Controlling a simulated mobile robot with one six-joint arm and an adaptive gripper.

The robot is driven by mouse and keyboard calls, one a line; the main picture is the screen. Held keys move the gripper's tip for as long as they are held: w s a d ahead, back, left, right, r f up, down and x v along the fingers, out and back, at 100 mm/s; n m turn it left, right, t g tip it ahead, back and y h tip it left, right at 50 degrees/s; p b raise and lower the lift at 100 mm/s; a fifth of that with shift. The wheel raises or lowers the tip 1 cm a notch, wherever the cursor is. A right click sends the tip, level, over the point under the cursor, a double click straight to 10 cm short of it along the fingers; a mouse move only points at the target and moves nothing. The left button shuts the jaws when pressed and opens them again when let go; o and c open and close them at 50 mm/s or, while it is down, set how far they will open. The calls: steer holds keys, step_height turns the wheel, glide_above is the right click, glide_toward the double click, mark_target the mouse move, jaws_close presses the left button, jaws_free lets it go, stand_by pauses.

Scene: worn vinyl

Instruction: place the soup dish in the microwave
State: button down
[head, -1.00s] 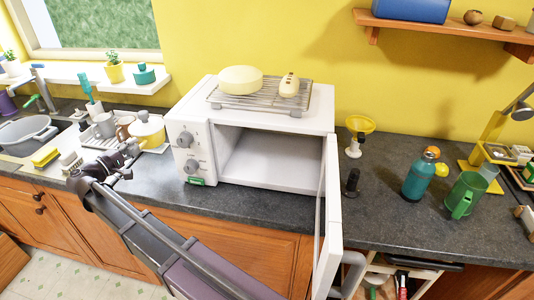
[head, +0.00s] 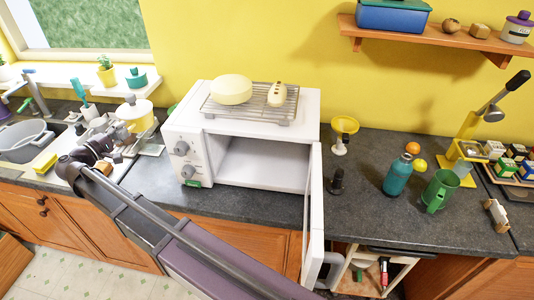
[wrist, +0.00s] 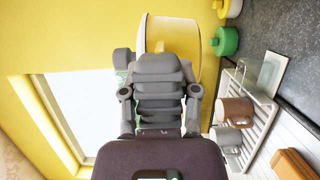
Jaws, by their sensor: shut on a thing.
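The dish appears raised above the rack. The white microwave (head: 195,165) stands to the right of my gripper. Its door (head: 314,215) is open and swung toward the front right, and the visible cavity looks empty.
A wire rack (head: 255,105) with a cream round item and a small cream object is on top of the microwave. Mugs (wrist: 235,110) sit on the drying rack near my gripper. A teal bottle (head: 397,175) and green mug (head: 440,190) stand right of the open door.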

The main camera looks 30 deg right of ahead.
steer(key=shift+r+p, duration=3.95)
steer(key=shift+r, duration=0.5)
steer(key=shift+s, duration=0.15)
